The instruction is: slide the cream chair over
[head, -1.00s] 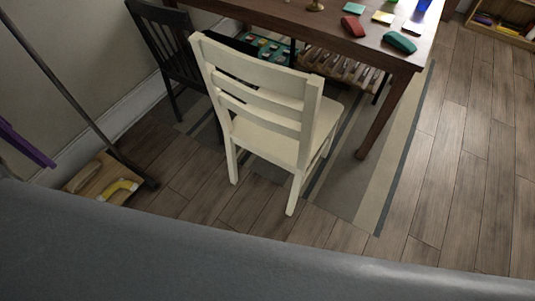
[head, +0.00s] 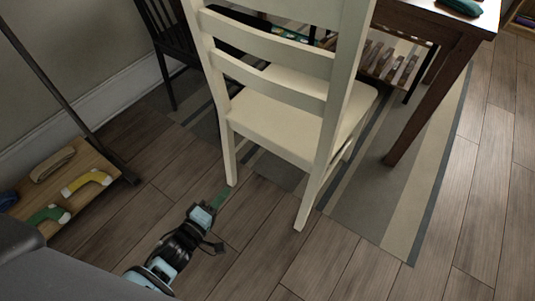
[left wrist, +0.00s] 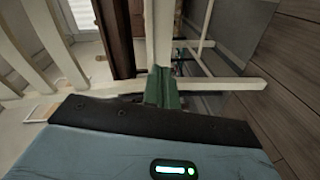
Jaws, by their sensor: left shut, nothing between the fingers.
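The cream chair (head: 275,130) stands upright in the head view, its slatted back towards me and its seat facing the dark table. Its front legs stand towards a striped rug (head: 400,200). My left gripper (head: 217,200) reaches in low with its green fingers shut and empty. In the head view the fingertips are just left of the foot of the chair's left rear leg. In the left wrist view the shut green fingers (left wrist: 163,86) point at a pale upright post, with pale bars around. I cannot tell whether they touch. My right gripper is not in view.
The dark wooden table (head: 440,35) stands behind the chair to the right. A black chair (head: 165,40) is at the back left. A wooden board (head: 65,185) with coloured curved pieces lies at the left by a long dark pole (head: 50,90). Wooden floor right is clear.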

